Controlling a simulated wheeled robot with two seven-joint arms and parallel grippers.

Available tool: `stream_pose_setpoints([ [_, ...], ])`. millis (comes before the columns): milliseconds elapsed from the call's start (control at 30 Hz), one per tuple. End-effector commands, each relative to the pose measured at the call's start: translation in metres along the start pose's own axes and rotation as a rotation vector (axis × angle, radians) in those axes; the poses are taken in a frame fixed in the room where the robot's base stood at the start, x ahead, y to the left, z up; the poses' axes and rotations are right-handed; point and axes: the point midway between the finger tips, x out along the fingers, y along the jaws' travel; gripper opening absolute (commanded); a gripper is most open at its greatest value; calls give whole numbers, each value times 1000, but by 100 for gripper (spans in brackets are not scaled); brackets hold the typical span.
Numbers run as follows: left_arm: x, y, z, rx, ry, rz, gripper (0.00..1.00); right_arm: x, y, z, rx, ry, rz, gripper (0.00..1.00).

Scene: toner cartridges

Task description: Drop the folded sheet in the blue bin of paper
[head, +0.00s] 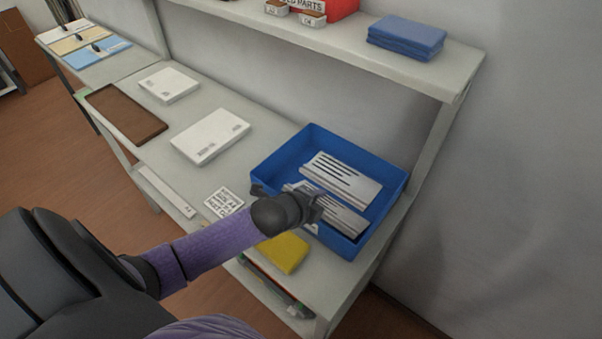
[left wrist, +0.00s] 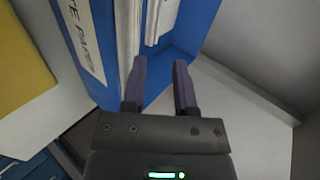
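The blue bin (head: 397,188) stands on the workbench's right end; in the left wrist view its wall (left wrist: 75,15) carries a label ending in "TE PAPER". Two white folded sheets with dark lines lie in it: a farther one (head: 345,172) and a nearer one (head: 345,218), partly hidden by my left gripper. Paper edges (left wrist: 128,25) also show in the left wrist view. My left gripper (head: 316,208) is over the bin's near side. In the left wrist view its fingers (left wrist: 159,80) are apart with nothing visible between them. My right gripper is out of view.
A yellow block (head: 283,252) and a printed card (head: 223,203) lie near the bin. White boxes (head: 210,136) and a brown tray (head: 126,113) are farther left. A shelf (head: 350,42) with a blue stack (head: 406,37) hangs above; a wall stands right.

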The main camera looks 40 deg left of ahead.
Motion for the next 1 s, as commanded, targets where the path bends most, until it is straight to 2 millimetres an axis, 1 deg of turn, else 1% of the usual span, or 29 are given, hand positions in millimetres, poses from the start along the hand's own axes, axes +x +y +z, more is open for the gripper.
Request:
stream_pose_setpoints([
  [33,-15,-2,0,3,0,5,36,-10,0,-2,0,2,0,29],
  [167,-51,-3,0,4,0,4,36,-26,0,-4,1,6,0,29],
  [200,-63,-3,0,3,2,5,36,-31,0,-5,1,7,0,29],
  [300,-88,-3,0,2,1,4,36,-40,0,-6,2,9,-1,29],
  [400,-106,-1,0,1,0,4,36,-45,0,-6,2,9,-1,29],
  [500,-115,0,0,0,0,3,36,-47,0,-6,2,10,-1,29],
  [567,-117,0,0,0,0,2,36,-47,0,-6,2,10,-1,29],
  [933,-116,0,0,0,0,2,36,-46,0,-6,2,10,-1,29],
  [1000,-117,2,-2,-28,-5,11,36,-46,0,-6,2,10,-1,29],
])
